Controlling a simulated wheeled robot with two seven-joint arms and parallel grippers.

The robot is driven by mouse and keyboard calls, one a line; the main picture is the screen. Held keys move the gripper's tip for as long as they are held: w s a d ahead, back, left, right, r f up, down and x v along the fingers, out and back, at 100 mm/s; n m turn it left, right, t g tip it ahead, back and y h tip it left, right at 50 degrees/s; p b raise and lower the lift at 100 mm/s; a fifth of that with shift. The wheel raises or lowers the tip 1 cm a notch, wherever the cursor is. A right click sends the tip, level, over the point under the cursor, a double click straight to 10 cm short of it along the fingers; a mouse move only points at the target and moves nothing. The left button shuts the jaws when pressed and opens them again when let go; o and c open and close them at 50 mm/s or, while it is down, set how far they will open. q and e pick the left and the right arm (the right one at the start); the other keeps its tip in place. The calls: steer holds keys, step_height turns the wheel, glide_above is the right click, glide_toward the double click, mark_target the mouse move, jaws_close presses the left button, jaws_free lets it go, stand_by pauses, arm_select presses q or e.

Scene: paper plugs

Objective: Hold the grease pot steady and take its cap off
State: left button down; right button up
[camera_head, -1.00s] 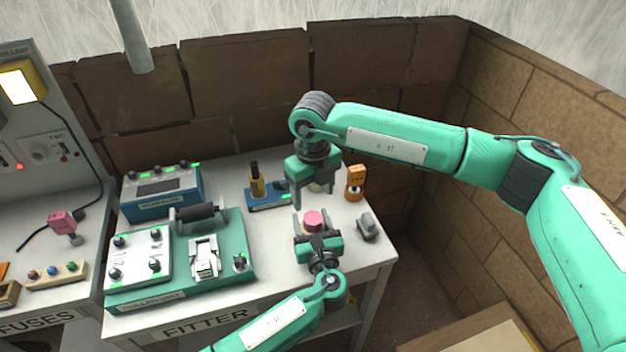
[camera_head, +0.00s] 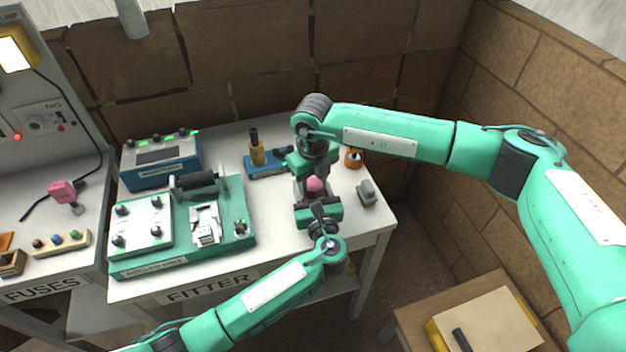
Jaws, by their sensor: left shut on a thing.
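The grease pot (camera_head: 315,187) shows only as a small pink rounded top, near the right end of the FITTER bench. My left gripper (camera_head: 315,192) comes from the front and is shut on the pot, with a finger on either side. My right gripper (camera_head: 314,170) points down from above, right over the pink top. Its fingers overlap the pot and the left gripper, so I cannot tell whether they are open or touch the cap. The pot's body and the seam of its cap are hidden.
An orange-and-white item (camera_head: 354,158) and a grey block (camera_head: 367,192) stand close on the right. A blue stand with a brass bottle (camera_head: 257,153) is behind left. A green fixture (camera_head: 235,229) fills the left bench. Bare bench (camera_head: 275,235) lies between.

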steer(key=c, duration=0.5)
steer(key=n, duration=0.5)
steer(key=shift+n, duration=0.3)
steer(key=shift+c, duration=0.2)
steer(key=n, duration=0.4)
steer(key=shift+r+n, duration=0.1)
steer(key=shift+n, duration=0.3)
steer(key=n, duration=1.2)
steer(key=shift+n, duration=0.4)
steer(key=n, duration=0.4)
steer(key=shift+n, duration=0.4)
steer(key=n, duration=0.4)
steer(key=shift+n, duration=0.4)
steer(key=n, duration=0.4)
steer(key=shift+n, duration=0.3)
steer(key=n, duration=0.3)
steer(key=shift+n, duration=0.3)
